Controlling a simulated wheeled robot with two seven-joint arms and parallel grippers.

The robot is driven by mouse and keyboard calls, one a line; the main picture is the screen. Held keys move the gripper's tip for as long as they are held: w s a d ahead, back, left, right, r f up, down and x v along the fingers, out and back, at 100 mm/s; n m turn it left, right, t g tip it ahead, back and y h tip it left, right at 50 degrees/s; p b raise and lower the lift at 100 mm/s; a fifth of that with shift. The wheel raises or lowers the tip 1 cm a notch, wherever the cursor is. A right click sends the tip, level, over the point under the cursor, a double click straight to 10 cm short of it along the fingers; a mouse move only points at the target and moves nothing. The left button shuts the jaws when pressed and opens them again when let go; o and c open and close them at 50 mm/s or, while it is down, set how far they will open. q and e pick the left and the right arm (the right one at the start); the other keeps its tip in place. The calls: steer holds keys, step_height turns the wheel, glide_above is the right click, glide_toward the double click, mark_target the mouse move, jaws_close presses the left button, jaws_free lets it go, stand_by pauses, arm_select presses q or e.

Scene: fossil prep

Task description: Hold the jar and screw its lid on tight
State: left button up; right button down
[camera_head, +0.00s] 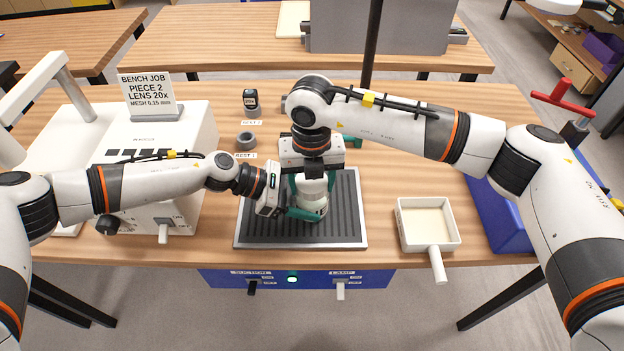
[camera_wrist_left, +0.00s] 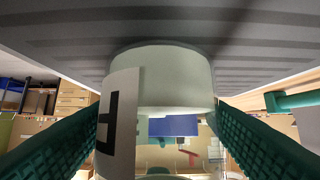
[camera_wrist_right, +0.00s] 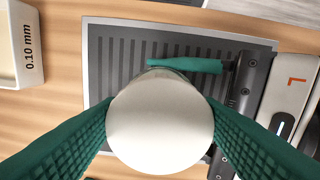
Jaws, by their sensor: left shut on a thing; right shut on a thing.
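The jar (camera_head: 310,204) stands upright on the dark ribbed mat (camera_head: 262,225), a pale jar with a label. My left gripper (camera_head: 300,213) is shut on the jar from the left, low on its side; the left wrist view shows the jar (camera_wrist_left: 165,85) between both green fingers. My right gripper (camera_head: 312,182) comes down from above and is shut on the white lid (camera_wrist_right: 160,122), which fills the space between its fingers in the right wrist view. The lid sits over the jar, mostly hidden by the right gripper in the head view. I cannot tell how tight it is.
A sieve with a white handle (camera_head: 428,226) lies right of the mat. A white machine with a sign (camera_head: 152,95) stands at the left. A blue bin (camera_head: 495,215) is at the right.

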mark_target(312, 183)
steer(key=shift+c, duration=1.8)
jaws_free()
steer(key=shift+m, duration=0.4)
steer(key=shift+a, duration=0.1)
step_height(312, 183, up, 7)
steer(key=shift+r, duration=0.1)
arm_select(q)
steer(key=o, duration=1.7)
steer(key=shift+c, duration=0.2)
